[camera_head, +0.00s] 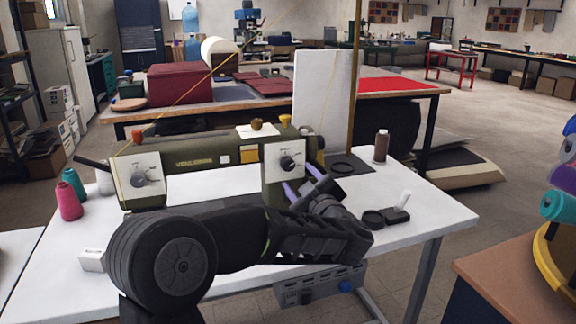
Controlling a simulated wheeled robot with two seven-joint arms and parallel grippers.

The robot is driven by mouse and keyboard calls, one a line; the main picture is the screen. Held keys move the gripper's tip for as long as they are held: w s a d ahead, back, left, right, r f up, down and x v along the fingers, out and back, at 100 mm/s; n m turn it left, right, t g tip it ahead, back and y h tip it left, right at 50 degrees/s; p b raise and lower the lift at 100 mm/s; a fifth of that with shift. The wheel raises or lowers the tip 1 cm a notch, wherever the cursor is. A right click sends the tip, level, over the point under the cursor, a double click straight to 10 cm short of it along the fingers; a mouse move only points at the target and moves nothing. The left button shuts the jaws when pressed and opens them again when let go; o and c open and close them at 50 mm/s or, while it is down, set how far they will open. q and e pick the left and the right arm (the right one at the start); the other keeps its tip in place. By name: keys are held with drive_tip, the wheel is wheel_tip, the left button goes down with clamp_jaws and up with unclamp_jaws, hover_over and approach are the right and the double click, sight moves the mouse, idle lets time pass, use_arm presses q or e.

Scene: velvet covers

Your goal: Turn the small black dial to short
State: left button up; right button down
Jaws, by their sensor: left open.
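An olive-green sewing machine (200,161) stands on a white table (410,222). A small black dial (288,163) sits on the white plate at the machine's right end. A second, greyer dial (138,178) sits on another white plate at its left end. The markings around both are too small to read. My left arm reaches across the front of the machine from the left. My left gripper (302,181) is open, with its two purple fingertips pointing up and left, just below and right of the black dial. I cannot tell whether they touch it. My right gripper is not in view.
Pink (68,201) and teal (73,183) thread spools stand at the table's left, and a brown spool (381,146) at the back right. A small black item (397,214) lies right of my gripper. A white upright board (322,95) stands behind the machine.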

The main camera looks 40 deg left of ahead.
sight(289, 166)
use_arm(q)
drive_tip(key=shift+x, duration=3.95)
drive_tip(key=shift+f, duration=0.15)
clamp_jaws()
